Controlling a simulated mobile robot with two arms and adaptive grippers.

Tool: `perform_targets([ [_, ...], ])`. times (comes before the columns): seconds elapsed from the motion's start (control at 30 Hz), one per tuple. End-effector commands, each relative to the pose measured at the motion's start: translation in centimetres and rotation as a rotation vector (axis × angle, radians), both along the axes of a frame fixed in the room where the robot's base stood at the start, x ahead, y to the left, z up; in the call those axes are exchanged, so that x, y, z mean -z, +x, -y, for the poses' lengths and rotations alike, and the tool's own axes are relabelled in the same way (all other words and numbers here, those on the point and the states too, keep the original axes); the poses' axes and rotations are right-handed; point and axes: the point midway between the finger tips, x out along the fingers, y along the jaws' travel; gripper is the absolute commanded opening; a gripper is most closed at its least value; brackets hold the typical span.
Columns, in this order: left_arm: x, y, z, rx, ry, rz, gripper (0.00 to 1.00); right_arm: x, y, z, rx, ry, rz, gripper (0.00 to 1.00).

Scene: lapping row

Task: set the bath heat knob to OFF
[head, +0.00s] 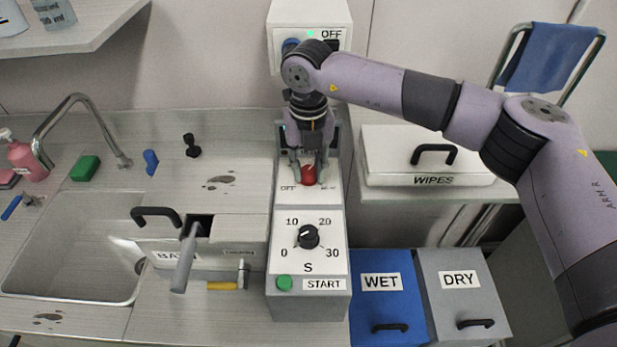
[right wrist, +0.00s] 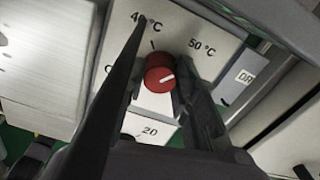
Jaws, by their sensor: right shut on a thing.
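The bath heat knob (head: 309,174) is a red round knob on the upper white panel of the control unit, with OFF printed at its left. My right gripper (head: 308,168) reaches down over it and is shut on it. In the right wrist view the red knob (right wrist: 159,73) sits between the fingers of the right gripper (right wrist: 160,85). Its white mark points right, toward the 50 °C side and away from 40 °C at the top. The OFF label is mostly hidden there by a finger. My left gripper is not in view.
Below is a black timer knob (head: 308,237) with a green START button (head: 284,282). A bath (head: 206,262) and sink (head: 75,245) are left. The WIPES box (head: 430,180), blue WET bin (head: 388,302) and grey DRY bin (head: 462,302) are right. A white box (head: 284,14) marked OFF is behind.

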Motion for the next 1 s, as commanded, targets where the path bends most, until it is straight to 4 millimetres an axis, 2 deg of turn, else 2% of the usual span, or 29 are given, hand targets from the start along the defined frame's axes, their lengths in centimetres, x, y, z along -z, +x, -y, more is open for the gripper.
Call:
perform_targets([
  [0.03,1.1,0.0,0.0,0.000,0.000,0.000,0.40,0.4,0.1,0.0,-0.042,0.002,0.004,0.00],
  [0.4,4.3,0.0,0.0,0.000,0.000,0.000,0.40,0.2,0.1,0.0,-0.393,0.001,0.005,0.00],
  [1.0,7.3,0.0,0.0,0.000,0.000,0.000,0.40,0.0,0.1,-0.1,-0.961,0.000,0.005,0.00],
])
